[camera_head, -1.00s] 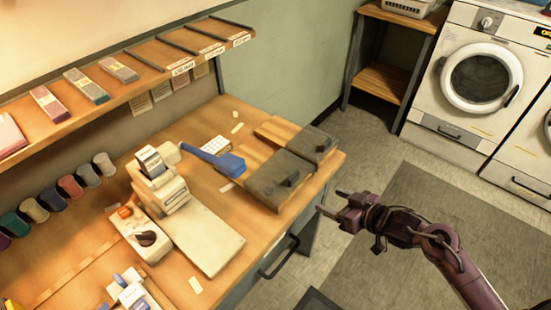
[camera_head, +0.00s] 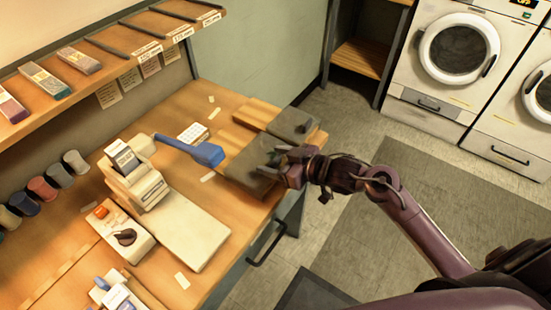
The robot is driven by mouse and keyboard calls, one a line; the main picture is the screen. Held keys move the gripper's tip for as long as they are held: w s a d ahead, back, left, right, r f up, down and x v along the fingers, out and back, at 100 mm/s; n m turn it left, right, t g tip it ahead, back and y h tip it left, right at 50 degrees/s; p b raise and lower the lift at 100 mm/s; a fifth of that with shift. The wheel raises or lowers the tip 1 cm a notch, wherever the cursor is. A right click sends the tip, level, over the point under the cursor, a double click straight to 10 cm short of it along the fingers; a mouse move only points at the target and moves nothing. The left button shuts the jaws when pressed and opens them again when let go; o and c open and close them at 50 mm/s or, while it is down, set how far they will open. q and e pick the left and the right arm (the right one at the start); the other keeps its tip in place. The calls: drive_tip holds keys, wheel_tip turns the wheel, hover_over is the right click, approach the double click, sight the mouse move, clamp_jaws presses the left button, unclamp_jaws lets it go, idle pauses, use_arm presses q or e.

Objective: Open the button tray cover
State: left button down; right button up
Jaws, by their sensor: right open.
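Two wooden trays with dark grey covers sit at the right end of the workbench. The nearer, larger cover (camera_head: 240,168) lies flat on its tray, and the farther, smaller cover (camera_head: 282,125) has a small dark knob showing. I cannot tell which one is the button tray. My right gripper (camera_head: 274,158) is open, with its fingers over the right part of the nearer cover, where its knob was seen. The gripper hides that knob, so I cannot tell whether it is between the fingers or touched. My left gripper is not in view.
A blue-handled device (camera_head: 205,154) lies just left of the covers. A beige label machine (camera_head: 140,185) and a pale flat board (camera_head: 190,235) stand nearer. A shelf (camera_head: 110,65) overhangs the back of the bench. The floor on the right is open, with washing machines (camera_head: 455,65) beyond.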

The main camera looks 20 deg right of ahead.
sight(261, 159)
clamp_jaws()
drive_tip(key=w+a, duration=0.2)
drive_tip(key=w, duration=0.1)
drive_tip(key=w+a, duration=0.5)
drive_tip(key=w, duration=0.1)
drive_tip(key=shift+w+a+b, duration=0.15)
drive_tip(key=shift+w+b, duration=0.1)
drive_tip(key=shift+b, duration=0.05)
unclamp_jaws()
drive_tip(key=shift+s, duration=0.1)
drive_tip(key=v, duration=0.7)
drive_tip(key=shift+s+d+r, duration=0.15)
drive_tip(key=shift+s+d, duration=0.1)
drive_tip(key=shift+d, duration=0.05)
